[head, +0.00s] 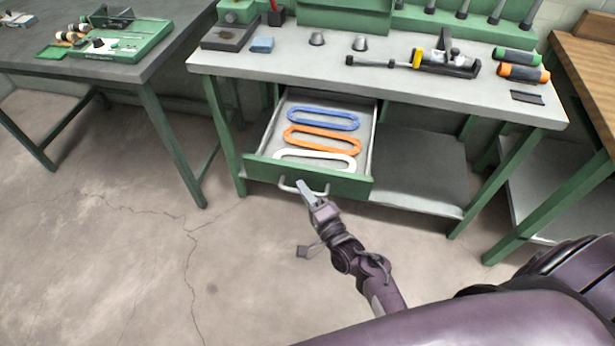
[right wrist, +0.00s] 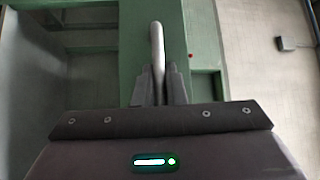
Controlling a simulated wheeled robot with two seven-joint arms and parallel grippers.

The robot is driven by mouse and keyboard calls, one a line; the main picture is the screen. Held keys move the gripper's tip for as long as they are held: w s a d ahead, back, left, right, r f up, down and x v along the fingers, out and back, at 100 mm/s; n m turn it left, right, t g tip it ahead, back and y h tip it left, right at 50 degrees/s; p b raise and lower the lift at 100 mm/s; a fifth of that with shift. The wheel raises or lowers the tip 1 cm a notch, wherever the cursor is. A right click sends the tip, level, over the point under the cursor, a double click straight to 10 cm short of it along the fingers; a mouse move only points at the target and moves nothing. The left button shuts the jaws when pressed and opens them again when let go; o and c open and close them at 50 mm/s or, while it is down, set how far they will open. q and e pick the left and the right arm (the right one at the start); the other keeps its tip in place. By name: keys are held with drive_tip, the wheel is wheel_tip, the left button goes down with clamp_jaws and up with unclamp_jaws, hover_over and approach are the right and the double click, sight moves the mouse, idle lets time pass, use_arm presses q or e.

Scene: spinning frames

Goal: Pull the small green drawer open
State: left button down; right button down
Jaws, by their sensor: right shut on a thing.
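The small green drawer (head: 350,188) is pulled out from under the grey workbench. Its inside shows, with a blue (head: 322,119), an orange (head: 322,139) and a white (head: 316,158) oval ring lying flat in it. A pale bar handle (head: 290,187) is on its front. My right gripper (head: 304,188) is at the handle, and in the right wrist view its fingers (right wrist: 160,88) are shut around the handle bar (right wrist: 157,48). The fingers hide part of the handle. My left gripper is not in view.
The workbench top (head: 300,65) holds a clamp-like tool (head: 445,62), green (head: 517,56) and orange (head: 523,73) rolls, and a blue block (head: 262,44). A lower shelf (head: 425,165) is right of the drawer. Another table (head: 130,65) stands left. The floor in front is clear.

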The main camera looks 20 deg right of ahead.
drive_tip(key=shift+s+a, duration=0.25)
drive_tip(key=shift+s, duration=0.1)
drive_tip(key=c, duration=1.5)
unclamp_jaws()
drive_tip(key=v, duration=0.7)
drive_tip(key=shift+s+b, duration=0.35)
drive_tip(key=shift+f, duration=0.25)
